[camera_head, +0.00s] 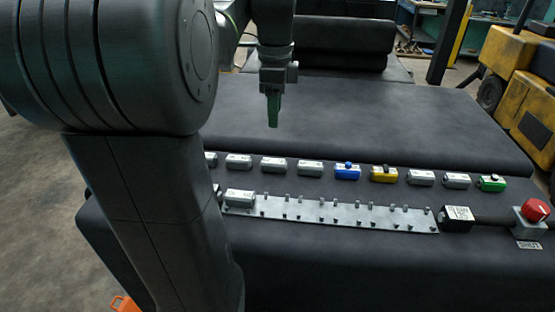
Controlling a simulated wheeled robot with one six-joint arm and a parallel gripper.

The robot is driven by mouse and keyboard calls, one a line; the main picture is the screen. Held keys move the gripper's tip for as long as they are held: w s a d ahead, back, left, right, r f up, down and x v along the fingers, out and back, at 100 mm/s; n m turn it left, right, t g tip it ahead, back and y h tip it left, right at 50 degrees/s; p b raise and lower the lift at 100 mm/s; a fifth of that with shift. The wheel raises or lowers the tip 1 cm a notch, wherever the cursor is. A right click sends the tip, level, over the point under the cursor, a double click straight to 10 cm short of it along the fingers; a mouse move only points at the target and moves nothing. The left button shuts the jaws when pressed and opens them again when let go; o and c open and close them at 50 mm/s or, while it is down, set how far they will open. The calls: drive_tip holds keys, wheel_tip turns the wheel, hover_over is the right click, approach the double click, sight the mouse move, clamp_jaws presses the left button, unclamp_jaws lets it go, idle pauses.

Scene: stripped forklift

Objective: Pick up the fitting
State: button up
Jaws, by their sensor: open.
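My gripper (273,110) hangs pointing down above the dark padded surface, behind the row of fittings and apart from them. It is open and nothing shows between its fingers, which overlap in this view. Several small block-shaped fittings stand in a row: plain silver ones such as this silver fitting (274,165), a blue fitting (347,171), a yellow fitting (384,174) and a green fitting (491,183) at the right end. Another silver fitting (239,198) sits at the left end of a metal pegged rail (330,217). The row's left end is partly hidden by my arm.
A labelled box (456,219) stands at the rail's right end. A red knob (535,210) on a grey base is farther right. A raised dark cushion (370,120) lies behind the row. A yellow forklift (522,85) stands at the right. The front surface is clear.

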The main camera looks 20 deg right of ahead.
hover_over(274, 161)
drive_tip(key=shift+m, duration=0.3)
drive_tip(key=f, duration=0.8)
drive_tip(key=shift+w+d+f, duration=0.15)
drive_tip(key=shift+d+f, duration=0.05)
drive_tip(key=shift+d, duration=0.05)
drive_tip(key=shift+a+f+p, duration=0.2)
drive_tip(key=shift+f+p, duration=0.5)
drive_tip(key=shift+f, duration=2)
drive_tip(key=c, duration=1.1)
